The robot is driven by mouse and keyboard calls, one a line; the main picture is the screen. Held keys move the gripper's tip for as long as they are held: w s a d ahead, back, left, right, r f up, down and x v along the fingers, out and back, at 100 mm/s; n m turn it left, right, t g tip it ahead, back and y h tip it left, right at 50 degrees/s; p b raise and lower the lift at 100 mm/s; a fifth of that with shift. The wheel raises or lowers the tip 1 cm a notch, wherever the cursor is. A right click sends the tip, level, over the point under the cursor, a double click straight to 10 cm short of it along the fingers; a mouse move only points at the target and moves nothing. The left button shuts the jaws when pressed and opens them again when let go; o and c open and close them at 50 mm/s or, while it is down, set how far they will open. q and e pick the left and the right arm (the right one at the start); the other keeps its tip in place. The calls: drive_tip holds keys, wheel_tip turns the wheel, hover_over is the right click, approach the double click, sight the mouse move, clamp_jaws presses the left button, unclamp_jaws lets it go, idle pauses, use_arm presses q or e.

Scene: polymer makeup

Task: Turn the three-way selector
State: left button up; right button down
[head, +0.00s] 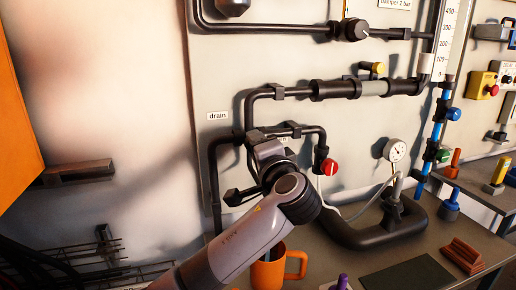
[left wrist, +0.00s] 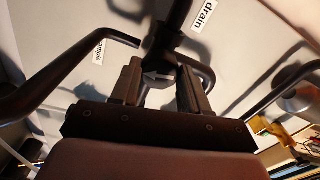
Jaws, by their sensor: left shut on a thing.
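My left gripper (left wrist: 159,72) is shut on the three-way selector (left wrist: 156,76), a dark knob with a pale pointer mark, in the left wrist view. The two fingers stand on either side of it. A "drain" label (left wrist: 204,15) is above it to the right, and a "sample" label (left wrist: 99,52) is to its left. In the head view my left gripper (head: 262,148) reaches the wall pipes below and right of the drain label (head: 217,115). My wrist hides the selector there. My right gripper is not in view.
A red knob (head: 330,167) and a round gauge (head: 395,151) are right of my wrist. An orange mug (head: 268,274) stands below my forearm. Thick black pipe (head: 375,236) lies along the bench. A wire rack (head: 80,262) is at lower left.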

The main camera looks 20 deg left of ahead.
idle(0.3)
use_arm(q)
drive_tip(key=o, duration=1.1)
drive_tip(key=shift+c, duration=0.2)
drive_tip(key=shift+s+d, duration=0.1)
drive_tip(key=b+v, duration=0.1)
drive_tip(key=v, duration=0.4)
drive_tip(key=shift+s+d+f+b, duration=0.1)
drive_tip(key=shift+s+d+b, duration=0.15)
drive_tip(key=shift+s+b, duration=0.1)
drive_tip(key=shift+s+d, duration=0.3)
drive_tip(key=shift+s, duration=0.15)
